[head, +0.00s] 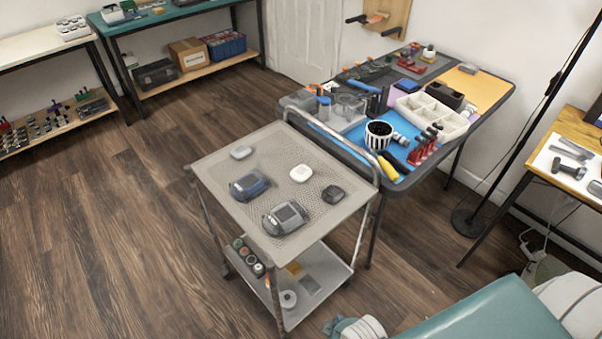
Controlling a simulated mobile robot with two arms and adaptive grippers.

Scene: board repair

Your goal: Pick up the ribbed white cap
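A round white piece with dark ribs or stripes around its side and a dark top opening (379,135) stands at the front of the blue mat on the work table; it is the only ribbed white thing I can make out, and I cannot tell for sure that it is a cap. Two smooth white rounded pieces lie on the cart's top, one at the back left (241,152) and one near the middle (301,173). No gripper fingers show in the head view. Nothing is seen touching the striped piece with a gripper.
The metal cart (222,168) stands against the work table's left front and also bears grey devices (286,218). Around the striped piece are a yellow-handled tool (389,168), a red rack (424,150) and a white divided tray (447,127). A lamp pole rises at the right. Floor is open at left.

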